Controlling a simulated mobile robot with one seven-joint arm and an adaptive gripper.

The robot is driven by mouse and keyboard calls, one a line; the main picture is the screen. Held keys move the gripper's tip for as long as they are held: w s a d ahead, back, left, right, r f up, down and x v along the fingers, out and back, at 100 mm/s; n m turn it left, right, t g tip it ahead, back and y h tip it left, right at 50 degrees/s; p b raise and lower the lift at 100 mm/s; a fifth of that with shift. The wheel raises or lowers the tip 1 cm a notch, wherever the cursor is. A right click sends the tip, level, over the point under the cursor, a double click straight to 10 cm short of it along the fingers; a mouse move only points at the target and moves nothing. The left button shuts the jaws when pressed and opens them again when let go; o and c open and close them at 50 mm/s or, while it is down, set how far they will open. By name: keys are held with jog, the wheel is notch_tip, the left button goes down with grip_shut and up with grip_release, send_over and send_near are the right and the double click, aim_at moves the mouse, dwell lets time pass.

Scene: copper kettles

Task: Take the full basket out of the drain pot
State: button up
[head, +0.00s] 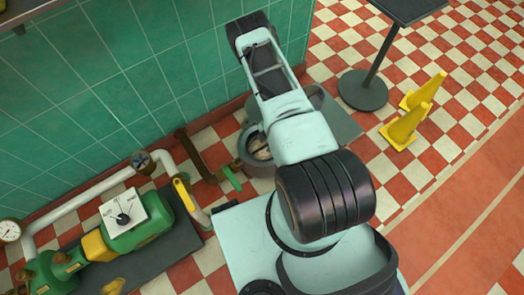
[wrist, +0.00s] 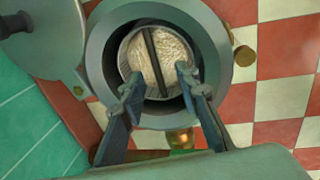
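In the wrist view the round grey drain pot (wrist: 97,50) stands open below my gripper (wrist: 158,82). Inside it sits the basket (wrist: 148,121), filled with a beige, grainy mass (wrist: 176,45). A dark straight bar (wrist: 152,50) crosses the top of the basket. My gripper is open. Its two fingers reach over the near part of the pot, one on each side of the bar's lower end, with nothing visibly held. How far the fingertips are above the basket is hard to tell. In the head view my arm partly covers the pot (head: 246,157) and hides the gripper.
A round grey lid (wrist: 45,35) lies swung open beside the pot. A green-tiled wall (head: 130,70) runs close behind. Left are white pipes (head: 85,200) and a green pump (head: 145,228). Right are yellow cones (head: 405,128), a table post (head: 380,60) and open checkered floor.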

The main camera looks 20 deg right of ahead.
aim_at(263, 147)
jog(key=shift+w+a+f+b, duration=0.1)
jog(key=shift+w+f+b, duration=0.45)
jog(key=shift+f, duration=0.9)
jog(key=shift+w+a+f+b, duration=0.1)
jog(key=shift+w+f+b, duration=0.2)
jog(key=shift+f+b, duration=0.75)
jog(key=shift+w+a+f+b, duration=0.1)
jog(key=shift+w+f+b, duration=0.25)
jog(key=shift+f, duration=1.45)
grip_shut()
jog(key=shift+w, duration=0.1)
